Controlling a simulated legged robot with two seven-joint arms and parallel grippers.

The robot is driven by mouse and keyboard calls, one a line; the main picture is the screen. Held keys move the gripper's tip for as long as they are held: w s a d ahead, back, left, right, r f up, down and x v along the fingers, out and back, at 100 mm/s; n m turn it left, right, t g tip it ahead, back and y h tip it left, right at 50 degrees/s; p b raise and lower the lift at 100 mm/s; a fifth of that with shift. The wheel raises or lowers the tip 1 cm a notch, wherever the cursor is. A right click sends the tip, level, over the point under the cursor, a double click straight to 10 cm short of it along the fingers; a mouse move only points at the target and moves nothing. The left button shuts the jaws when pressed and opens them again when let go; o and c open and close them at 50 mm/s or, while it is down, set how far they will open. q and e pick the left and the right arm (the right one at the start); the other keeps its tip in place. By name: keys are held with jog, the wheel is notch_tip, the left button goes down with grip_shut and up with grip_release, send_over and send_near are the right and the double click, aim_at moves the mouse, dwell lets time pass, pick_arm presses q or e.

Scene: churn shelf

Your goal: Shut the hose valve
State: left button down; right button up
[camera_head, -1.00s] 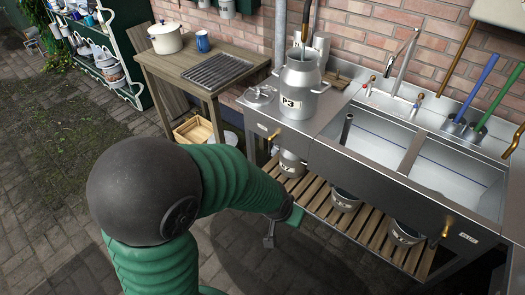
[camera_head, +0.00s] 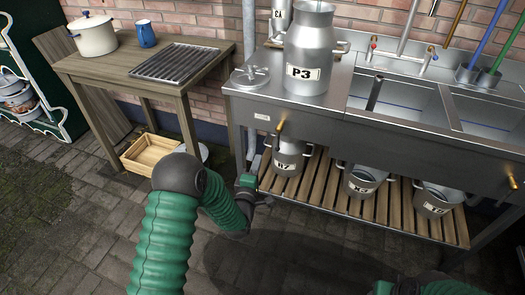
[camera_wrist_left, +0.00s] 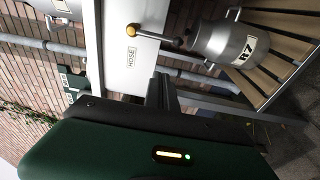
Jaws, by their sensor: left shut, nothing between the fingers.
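The hose valve has a small brass handle (camera_head: 281,127) on the front of the steel sink unit. In the left wrist view its lever ends in a brass knob (camera_wrist_left: 133,31), beside a plate marked HOSE (camera_wrist_left: 131,57). My left gripper (camera_head: 258,160) is below and slightly left of the handle, apart from it. In the left wrist view its dark fingers (camera_wrist_left: 161,88) are shut and empty, pointing at the unit's front. The valve's inner parts are hidden. My right arm (camera_head: 445,287) shows only at the bottom edge; its fingers do not show.
A churn marked P3 (camera_head: 308,50) and a lid (camera_head: 251,77) stand on the counter. A can marked R7 (camera_head: 288,155) sits below the valve on the slatted shelf (camera_head: 335,205). A wooden crate (camera_head: 150,153) is under the table. Paving in front is open.

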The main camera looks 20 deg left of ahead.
pick_arm(q)
jog(key=w+d+b, duration=0.2)
jog(key=w+b, duration=0.2)
jog(key=w, duration=0.5)
jog(key=shift+d, duration=0.1)
dwell(0.4)
